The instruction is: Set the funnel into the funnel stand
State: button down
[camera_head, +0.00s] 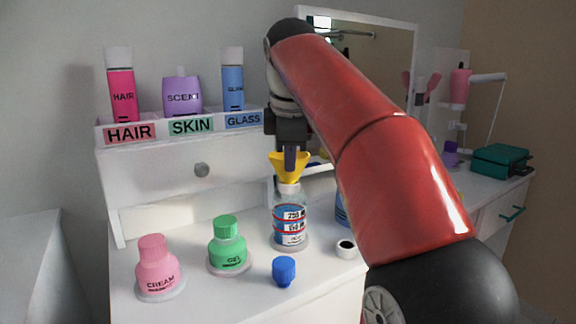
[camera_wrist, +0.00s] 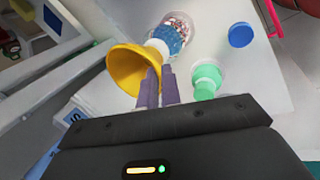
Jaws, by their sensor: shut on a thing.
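The yellow funnel (camera_head: 288,168) is upright at the mouth of the clear labelled bottle (camera_head: 290,222). I cannot tell whether its spout is inside the neck. My gripper (camera_head: 290,160) points down and is shut on the funnel. In the wrist view the fingers (camera_wrist: 160,78) pinch the rim side of the funnel (camera_wrist: 128,70), with the bottle (camera_wrist: 170,38) beyond it. A small white round holder with a dark opening (camera_head: 346,249) stands empty to the right of the bottle; it looks like the funnel stand. My arm hides part of the table beside it.
A pink CREAM bottle (camera_head: 158,269), a green GEL bottle (camera_head: 228,246) and a blue cap (camera_head: 284,271) stand on the white tabletop (camera_head: 205,292). A blue bottle (camera_head: 341,210) is partly behind my arm. A shelf with labelled bins (camera_head: 190,125) and a mirror (camera_head: 385,60) stand behind.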

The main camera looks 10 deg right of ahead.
jog(key=shift+r+p, duration=0.55)
jog(key=shift+r, duration=0.75)
dwell(0.4)
jog(key=shift+w+r, duration=0.15)
jog(key=shift+r, duration=2.3)
